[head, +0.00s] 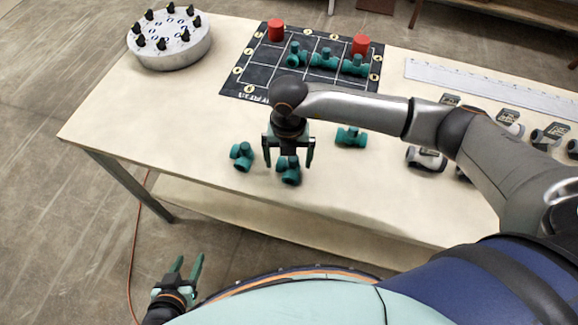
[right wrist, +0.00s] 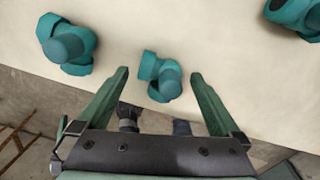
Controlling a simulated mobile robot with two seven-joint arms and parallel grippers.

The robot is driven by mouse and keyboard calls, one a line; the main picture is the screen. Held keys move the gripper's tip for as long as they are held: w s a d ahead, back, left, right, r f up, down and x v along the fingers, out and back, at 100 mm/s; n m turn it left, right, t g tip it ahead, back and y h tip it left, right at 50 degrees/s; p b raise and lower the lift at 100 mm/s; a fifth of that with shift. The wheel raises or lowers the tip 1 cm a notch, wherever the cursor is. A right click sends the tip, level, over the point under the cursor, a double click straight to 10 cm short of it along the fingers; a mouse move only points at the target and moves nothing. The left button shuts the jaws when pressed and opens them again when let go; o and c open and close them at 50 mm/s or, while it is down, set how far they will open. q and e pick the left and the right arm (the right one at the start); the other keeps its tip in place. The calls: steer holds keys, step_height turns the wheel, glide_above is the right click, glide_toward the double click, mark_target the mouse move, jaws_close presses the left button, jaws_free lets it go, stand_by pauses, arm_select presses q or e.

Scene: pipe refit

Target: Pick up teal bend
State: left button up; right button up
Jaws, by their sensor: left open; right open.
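A small teal pipe piece (head: 288,172), which looks like a bend, lies on the table near its front edge. My right gripper (head: 289,160) is above it, pointing down and open. In the right wrist view the same piece (right wrist: 160,77) lies between the two spread fingers, apart from both. A second teal piece (head: 242,155) lies just to its left, and also shows at the left of the right wrist view (right wrist: 66,46). A third teal piece (head: 351,137) lies to the right. My left gripper (head: 189,268) is open and empty, low beyond the table's front edge.
A dark gridded board (head: 262,84) at the back holds teal pieces and two red cylinders (head: 276,30). A round grey fixture (head: 172,52) with black knobs stands at back left. Grey-black fittings (head: 426,158) and a white ruler (head: 480,88) lie right. The table's left is clear.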

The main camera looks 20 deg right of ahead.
steer(key=c, duration=1.4)
steer(key=shift+o, duration=0.2)
